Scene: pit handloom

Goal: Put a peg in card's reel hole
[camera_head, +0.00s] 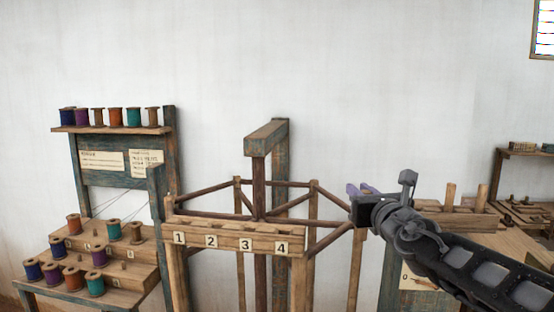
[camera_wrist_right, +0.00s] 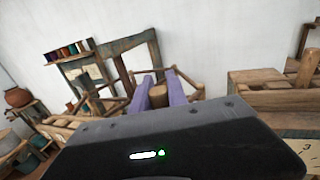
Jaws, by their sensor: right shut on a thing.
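My right gripper (camera_head: 362,191) is raised in the middle right of the head view, with its purple fingers pointing left. In the right wrist view its fingers (camera_wrist_right: 160,92) are shut on a short brown wooden peg (camera_wrist_right: 158,96), mostly hidden between them. A pale card (camera_head: 408,277) with a "0" hangs below the peg block, partly behind my arm. The right wrist view shows a card edge with a "3" (camera_wrist_right: 302,149). I cannot make out a reel hole in either. My left gripper is not in view.
A wooden block (camera_head: 459,222) with upright pegs stands behind my right arm. A frame with a rail numbered 1 to 4 (camera_head: 238,240) stands in the middle. A stepped rack (camera_head: 128,272) with coloured thread reels is at left. The air above the rail is clear.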

